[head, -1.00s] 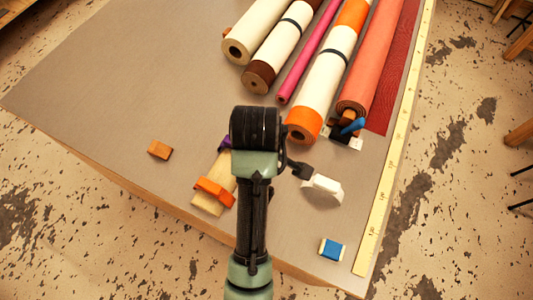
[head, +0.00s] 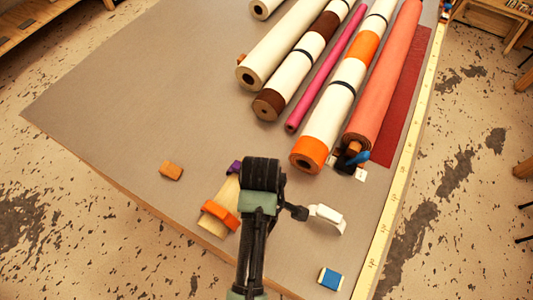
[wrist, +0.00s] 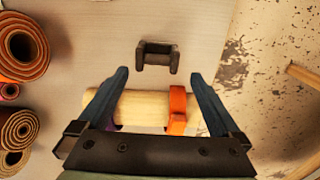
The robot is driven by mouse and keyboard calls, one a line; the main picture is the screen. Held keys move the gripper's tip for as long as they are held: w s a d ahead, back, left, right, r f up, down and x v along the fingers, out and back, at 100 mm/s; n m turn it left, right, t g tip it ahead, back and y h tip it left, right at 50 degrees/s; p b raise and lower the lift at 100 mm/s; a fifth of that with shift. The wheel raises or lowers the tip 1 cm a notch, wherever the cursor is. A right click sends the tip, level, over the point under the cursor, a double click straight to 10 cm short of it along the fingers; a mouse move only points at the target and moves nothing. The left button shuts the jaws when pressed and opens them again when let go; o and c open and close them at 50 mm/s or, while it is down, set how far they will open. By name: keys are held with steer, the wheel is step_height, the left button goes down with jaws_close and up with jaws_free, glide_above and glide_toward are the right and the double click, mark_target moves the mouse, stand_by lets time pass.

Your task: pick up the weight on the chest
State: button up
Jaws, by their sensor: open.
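A small block (head: 171,170), brown-orange in the head view, lies alone on the grey table top. In the wrist view what seems the same piece (wrist: 157,57) looks dark, with two raised ends; I cannot tell surely that it is the weight. My gripper (wrist: 158,74) is open and empty, with this piece ahead of its fingertips. A beige roll (wrist: 145,107) with an orange band (wrist: 178,110) lies below, across the span between the fingers. In the head view, my arm hides the gripper. No chest shows, only the table (head: 110,110).
A yellow ruler (head: 400,180) runs along the right edge. A blue block (head: 330,278) lies near the front corner. The table's left part is clear.

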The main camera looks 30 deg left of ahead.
steer(key=f, duration=0.2)
steer(key=d+f+p, duration=0.1)
steer(key=f, duration=0.1)
steer(key=shift+w, duration=0.15)
steer(key=shift+f, duration=0.55)
steer(key=shift+w, duration=0.1)
jaws_close()
